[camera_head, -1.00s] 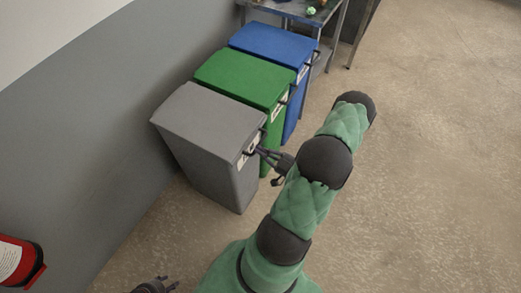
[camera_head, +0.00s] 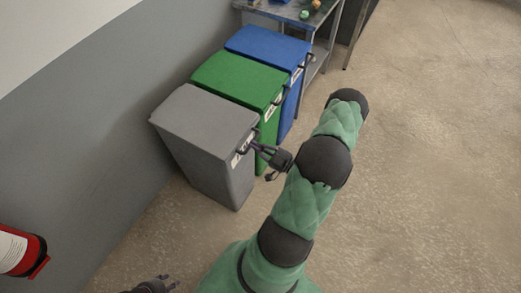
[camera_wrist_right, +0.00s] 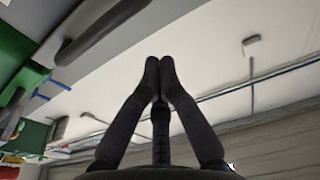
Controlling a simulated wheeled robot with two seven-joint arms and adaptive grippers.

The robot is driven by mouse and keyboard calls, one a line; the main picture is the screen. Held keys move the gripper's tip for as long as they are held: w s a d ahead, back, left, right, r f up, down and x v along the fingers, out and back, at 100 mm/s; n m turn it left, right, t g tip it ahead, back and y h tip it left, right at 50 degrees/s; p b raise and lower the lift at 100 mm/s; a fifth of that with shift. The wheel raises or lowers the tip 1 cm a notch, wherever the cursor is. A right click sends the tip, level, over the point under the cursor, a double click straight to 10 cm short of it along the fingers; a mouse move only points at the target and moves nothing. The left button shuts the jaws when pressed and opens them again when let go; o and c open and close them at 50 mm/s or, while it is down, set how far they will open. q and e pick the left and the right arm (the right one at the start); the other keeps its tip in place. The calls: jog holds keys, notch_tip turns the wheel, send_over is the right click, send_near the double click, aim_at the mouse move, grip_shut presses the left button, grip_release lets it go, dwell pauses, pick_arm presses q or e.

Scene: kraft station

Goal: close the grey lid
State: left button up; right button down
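The grey lid (camera_head: 205,118) lies flat on the grey bin (camera_head: 215,180), nearest of three bins in the head view, and looks closed. A dark handle (camera_head: 244,143) sits at its right front edge. My right gripper (camera_head: 253,145) is at this handle; whether it touches is too small to tell. In the right wrist view its fingertips (camera_wrist_right: 160,66) meet with nothing seen between them, and a dark bar (camera_wrist_right: 100,32) shows beyond at upper left. My left gripper (camera_head: 169,281) is low at the bottom edge of the head view, its fingertips seemingly apart and empty.
A green-lidded bin (camera_head: 238,78) and a blue-lidded bin (camera_head: 268,44) stand in a row behind the grey one, along the wall. A metal table (camera_head: 290,12) with small items stands beyond. A red extinguisher (camera_head: 30,255) is at lower left. The floor on the right is clear.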

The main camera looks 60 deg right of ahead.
pick_arm(q)
jog(key=shift+w+r+p, duration=0.15)
jog(key=shift+r+p, duration=0.25)
jog(key=shift+r, duration=0.15)
pick_arm(e)
jog(key=s+f, duration=0.6)
jog(key=f, duration=0.1)
jog(key=shift+d+f, duration=0.3)
jog(key=shift+d, duration=0.05)
jog(key=shift+s+a, duration=0.1)
